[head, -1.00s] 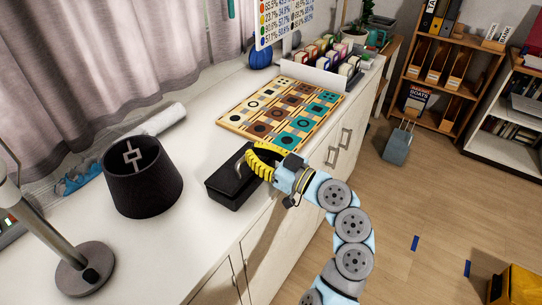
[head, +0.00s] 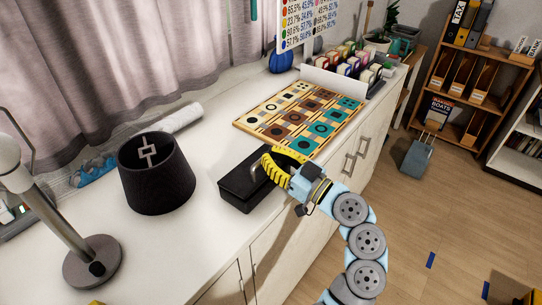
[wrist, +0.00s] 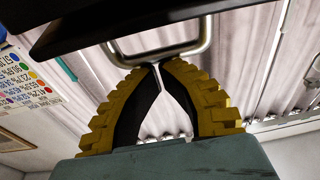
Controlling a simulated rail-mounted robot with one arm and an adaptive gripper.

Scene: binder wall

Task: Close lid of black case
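The black case (head: 239,191) is a flat box on the white cabinet top, in the middle of the head view. A curved metal handle (head: 255,171) shows at its right part. My yellow-fingered gripper (head: 267,160) is over the case's right end, at the handle. In the wrist view a dark panel of the case (wrist: 120,20) crosses the top, with the metal handle (wrist: 203,42) below it. My gripper's fingertips (wrist: 157,65) meet just at the handle bar; I cannot tell whether they pinch it. The lid's angle is not clear.
A dark lampshade (head: 157,185) stands left of the case, with a grey lamp (head: 92,262) nearer. A wooden board with coloured tiles (head: 298,122) lies behind the case. A white roll (head: 182,117) lies by the curtain. White surface is clear in front of the case.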

